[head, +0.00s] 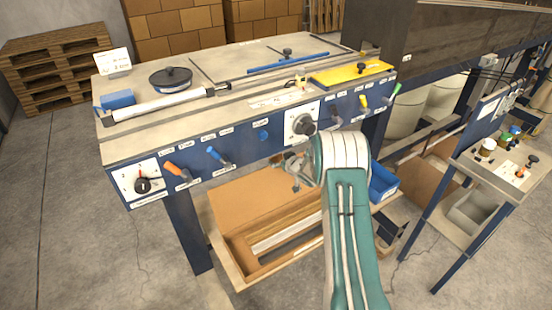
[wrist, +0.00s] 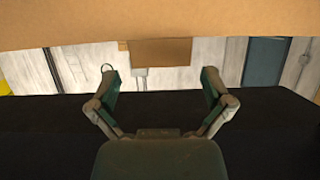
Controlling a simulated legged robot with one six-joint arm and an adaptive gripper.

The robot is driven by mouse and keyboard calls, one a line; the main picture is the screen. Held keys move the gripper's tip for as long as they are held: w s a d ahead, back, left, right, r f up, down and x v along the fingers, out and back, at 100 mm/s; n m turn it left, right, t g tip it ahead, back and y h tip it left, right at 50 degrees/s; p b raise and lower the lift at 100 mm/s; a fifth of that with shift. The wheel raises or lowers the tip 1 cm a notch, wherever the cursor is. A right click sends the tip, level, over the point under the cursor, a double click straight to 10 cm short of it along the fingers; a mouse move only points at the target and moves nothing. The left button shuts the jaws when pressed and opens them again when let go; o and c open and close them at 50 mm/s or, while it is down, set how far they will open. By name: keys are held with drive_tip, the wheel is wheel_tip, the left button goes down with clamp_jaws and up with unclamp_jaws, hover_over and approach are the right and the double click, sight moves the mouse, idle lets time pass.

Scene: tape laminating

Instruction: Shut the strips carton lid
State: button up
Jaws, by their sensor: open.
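The strips carton (head: 262,272) is a brown cardboard box on the low shelf under the bench. Its front part is open and pale strips (head: 288,236) show inside. Its lid (head: 250,198) is a broad brown panel at the back of the opening, raised and not covering the strips. My gripper (head: 297,170) is near the lid's upper right part; my arm hides the carton's right end. In the wrist view my gripper (wrist: 160,85) has its fingers spread with nothing between them. A broad cardboard panel (wrist: 150,22), probably the lid, spans the top of that view.
The blue bench front (head: 235,150) with knobs and levers overhangs the carton. A bench leg (head: 188,232) stands left of it. A blue bin (head: 382,184) is right of my arm. A side table (head: 490,180) with small items stands farther right. The floor at left is clear.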

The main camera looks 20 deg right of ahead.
sight(276, 158)
drive_tip(key=shift+a+x, duration=0.15)
drive_tip(key=shift+x, duration=0.45)
drive_tip(key=shift+a+x, duration=0.15)
drive_tip(key=shift+x, duration=0.45)
drive_tip(key=shift+w+f, duration=0.1)
drive_tip(key=shift+w, duration=0.1)
drive_tip(key=shift+w+d, duration=0.15)
drive_tip(key=shift+d, duration=0.2)
drive_tip(key=c, duration=0.5)
drive_tip(key=shift+a, duration=0.25)
drive_tip(key=c, duration=0.6)
